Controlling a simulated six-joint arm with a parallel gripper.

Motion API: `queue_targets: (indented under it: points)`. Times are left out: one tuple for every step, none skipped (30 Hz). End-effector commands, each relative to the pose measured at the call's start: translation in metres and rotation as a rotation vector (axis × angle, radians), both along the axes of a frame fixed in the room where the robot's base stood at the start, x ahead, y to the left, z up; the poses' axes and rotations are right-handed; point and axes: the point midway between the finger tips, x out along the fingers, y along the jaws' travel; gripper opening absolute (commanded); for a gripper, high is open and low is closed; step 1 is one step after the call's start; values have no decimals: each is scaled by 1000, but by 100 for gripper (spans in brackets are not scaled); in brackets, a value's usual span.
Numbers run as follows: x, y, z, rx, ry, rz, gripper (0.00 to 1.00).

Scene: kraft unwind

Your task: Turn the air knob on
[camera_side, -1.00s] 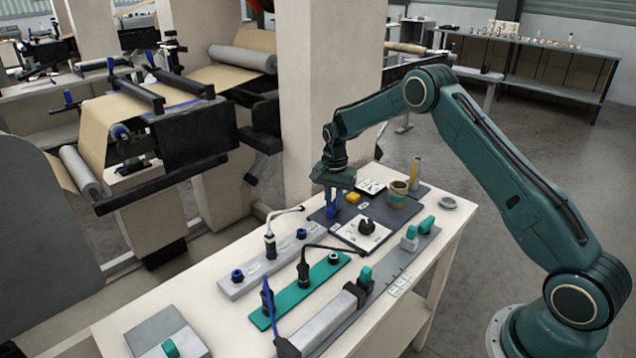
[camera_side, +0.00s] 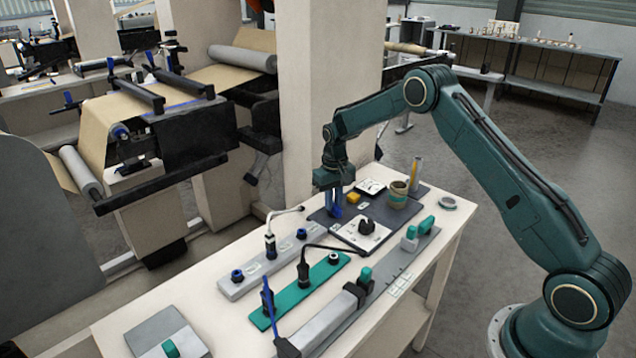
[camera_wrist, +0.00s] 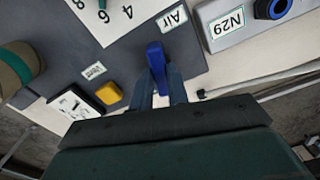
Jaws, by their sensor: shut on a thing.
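The air knob (camera_wrist: 156,54) is a blue lever-shaped handle on the dark grey panel (camera_wrist: 190,52). The "Air" label (camera_wrist: 171,17) lies just beyond it in the wrist view. My gripper (camera_wrist: 159,80) is shut on the knob, with a finger on each side of it. In the side view, my gripper (camera_side: 334,196) points down at the panel, and the blue of the knob (camera_side: 337,211) shows at its fingertips. The knob's base is hidden.
A white dial plate (camera_side: 361,234) with a black knob is close by. A yellow block (camera_side: 353,197), a small white plate (camera_side: 371,186) and a brown pot (camera_side: 398,194) stand behind. The grey strip (camera_side: 232,288) and green strip (camera_side: 264,319) lie in front.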

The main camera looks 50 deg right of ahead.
Motion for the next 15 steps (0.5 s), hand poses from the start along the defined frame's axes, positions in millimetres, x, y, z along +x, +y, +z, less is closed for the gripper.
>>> queue_targets:
  points:
    - [0, 0, 1, 0, -1, 34, 0]
    - [0, 0, 1, 0, -1, 55, 0]
    - [0, 0, 1, 0, -1, 81, 0]
    - [0, 0, 1, 0, -1, 99, 0]
    - [0, 0, 2, 0, -1, 117, 0]
    - [0, 0, 2, 0, -1, 136, 0]
    - [0, 0, 2, 0, -2, 151, 0]
    - [0, 0, 2, 0, -2, 162, 0]
    - [0, 0, 2, 0, -2, 178, 0]
    - [0, 0, 2, 0, -2, 187, 0]
    - [0, 0, 2, 0, -2, 194, 0]
    - [0, 0, 2, 0, -2, 203, 0]
    - [0, 0, 2, 0, -2, 209, 0]
    - [0, 0, 2, 0, -2, 213, 0]
    - [1, 0, 2, 0, -2, 217, 0]
